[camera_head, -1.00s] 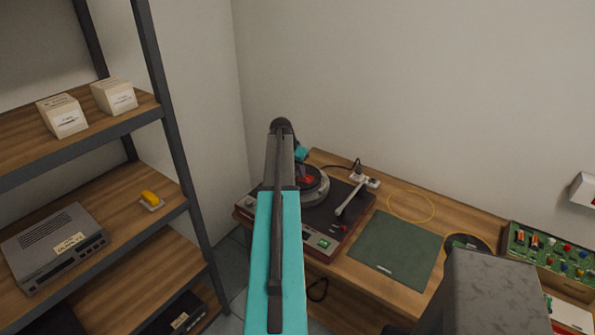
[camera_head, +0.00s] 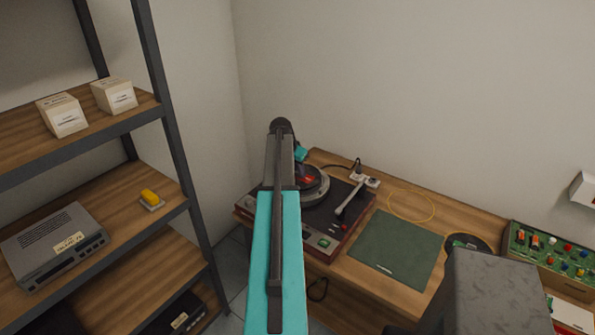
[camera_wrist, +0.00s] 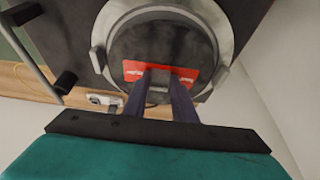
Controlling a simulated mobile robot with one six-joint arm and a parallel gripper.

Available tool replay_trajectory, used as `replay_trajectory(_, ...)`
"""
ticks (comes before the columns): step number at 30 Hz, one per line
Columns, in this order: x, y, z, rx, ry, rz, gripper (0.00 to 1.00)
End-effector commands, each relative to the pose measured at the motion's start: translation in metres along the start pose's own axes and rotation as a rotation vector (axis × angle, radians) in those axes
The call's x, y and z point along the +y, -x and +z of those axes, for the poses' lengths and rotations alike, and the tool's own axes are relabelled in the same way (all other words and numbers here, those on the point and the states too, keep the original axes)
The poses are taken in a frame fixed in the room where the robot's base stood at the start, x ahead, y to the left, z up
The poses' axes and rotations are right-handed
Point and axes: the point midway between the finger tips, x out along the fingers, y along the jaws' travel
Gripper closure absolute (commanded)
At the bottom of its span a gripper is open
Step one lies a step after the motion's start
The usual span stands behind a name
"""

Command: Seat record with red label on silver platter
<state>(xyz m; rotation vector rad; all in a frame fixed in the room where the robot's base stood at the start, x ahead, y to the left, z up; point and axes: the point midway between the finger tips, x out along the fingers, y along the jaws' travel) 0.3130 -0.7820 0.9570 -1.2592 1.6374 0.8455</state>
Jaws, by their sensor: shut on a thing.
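The record with the red label (camera_wrist: 163,45) is a dark disc within the outline of the silver platter (camera_wrist: 232,42) in the wrist view. My gripper (camera_wrist: 160,88) is shut on the record at its red label. In the head view the record (camera_head: 312,184) and the silver platter's rim (camera_head: 325,193) show just right of my arm, which hides part of both and the fingertips. I cannot tell whether the record rests fully on the platter or is slightly above it.
The turntable's tonearm (camera_head: 350,203) stands to the right of the platter. A green mat (camera_head: 398,248) lies clear on the bench. Another dark record (camera_head: 466,241) lies farther right, beside a circuit board (camera_head: 553,249). A shelf rack stands at left.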

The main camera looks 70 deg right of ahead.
Motion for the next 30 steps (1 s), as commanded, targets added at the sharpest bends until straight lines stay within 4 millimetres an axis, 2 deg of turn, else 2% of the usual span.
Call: replay_trajectory(30, -0.0011, -0.0056, 0.002, 0.0, 0.001, -0.001, 1.0)
